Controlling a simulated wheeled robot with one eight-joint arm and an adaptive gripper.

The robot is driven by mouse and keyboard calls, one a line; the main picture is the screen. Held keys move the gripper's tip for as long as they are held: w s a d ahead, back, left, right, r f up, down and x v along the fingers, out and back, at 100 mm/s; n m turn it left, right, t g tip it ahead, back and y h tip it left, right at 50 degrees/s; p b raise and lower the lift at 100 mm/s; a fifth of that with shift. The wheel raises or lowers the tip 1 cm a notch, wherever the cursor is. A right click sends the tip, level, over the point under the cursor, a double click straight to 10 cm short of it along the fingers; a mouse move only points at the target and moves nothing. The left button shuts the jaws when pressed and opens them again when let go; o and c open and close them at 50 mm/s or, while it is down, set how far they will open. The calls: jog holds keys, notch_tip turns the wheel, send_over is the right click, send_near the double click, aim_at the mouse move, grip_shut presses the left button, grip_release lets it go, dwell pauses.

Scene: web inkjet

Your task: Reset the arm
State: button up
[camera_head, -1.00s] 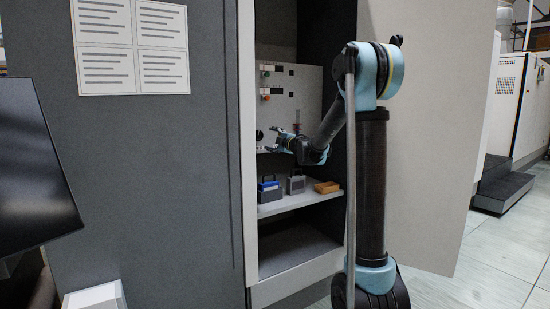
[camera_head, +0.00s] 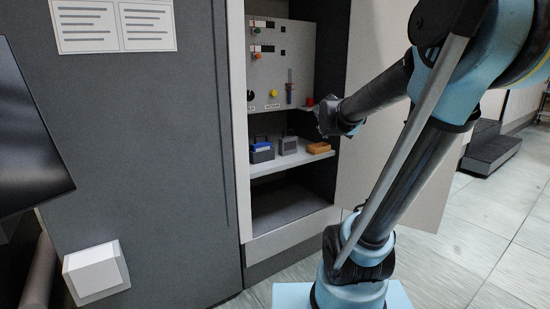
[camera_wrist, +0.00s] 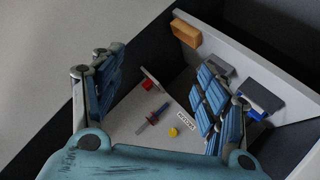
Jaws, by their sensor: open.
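My arm reaches from the right of the head view towards an open cabinet (camera_head: 292,225). My gripper (camera_wrist: 160,66) is open and empty in the wrist view, its two blue-padded fingers spread wide apart. In the head view, my wrist end is at the right side of the cabinet opening, and the fingers are hard to make out there. Between the fingers, the wrist view shows the grey control panel (camera_wrist: 125,122) with a yellow knob (camera_wrist: 173,132) and a red part (camera_wrist: 149,85). Nothing is held.
The cabinet shelf (camera_head: 275,166) bears a blue-topped box (camera_head: 262,153), a grey box (camera_head: 288,146) and an orange tray (camera_head: 319,148). The open door (camera_head: 355,150) stands behind my arm. A dark monitor (camera_head: 30,140) is at left. Pale floor (camera_head: 480,240) is clear at right.

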jog(key=s+a+f+m+g+y, duration=0.1)
jog(key=s+f+g, duration=0.2)
jog(key=s+f, duration=0.4)
jog(key=s+a+f+m+g+y, duration=0.1)
jog(key=s+f+g, duration=0.2)
jog(key=s+f, duration=0.5)
jog(key=s+a+f+m+g+y, duration=0.2)
jog(key=s+f+g, duration=0.2)
jog(key=s, duration=1.4)
notch_tip(320, 180, down, 4)
jog(key=shift+s+r, duration=0.15)
jog(key=shift+s, duration=0.05)
jog(key=shift+a, duration=0.1)
jog(key=shift+w+f, duration=0.2)
jog(key=shift+w, duration=0.3)
